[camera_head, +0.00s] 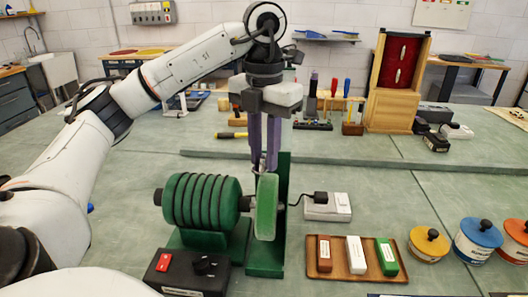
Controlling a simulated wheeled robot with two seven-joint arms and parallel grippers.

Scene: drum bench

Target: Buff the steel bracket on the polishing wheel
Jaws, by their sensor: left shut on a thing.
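The polishing machine stands upright on the bench at centre, with a ribbed green drum (201,201) on the left and a pale green polishing wheel (266,208) on the right end of its shaft. My left gripper (265,163) points down just above the wheel's top, its purple fingers shut. Between the fingertips is a small grey piece that looks like the steel bracket (261,165), mostly hidden by the fingers. I cannot tell if it touches the wheel. My right gripper is not in view.
A dark box with a red switch (164,262) stands front left of the machine. A wooden tray (342,272) holds brown, white and green bars. Lidded tins (430,246) stand at right. A white box (327,207) with a cable sits behind the tray. A tool rack stands behind.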

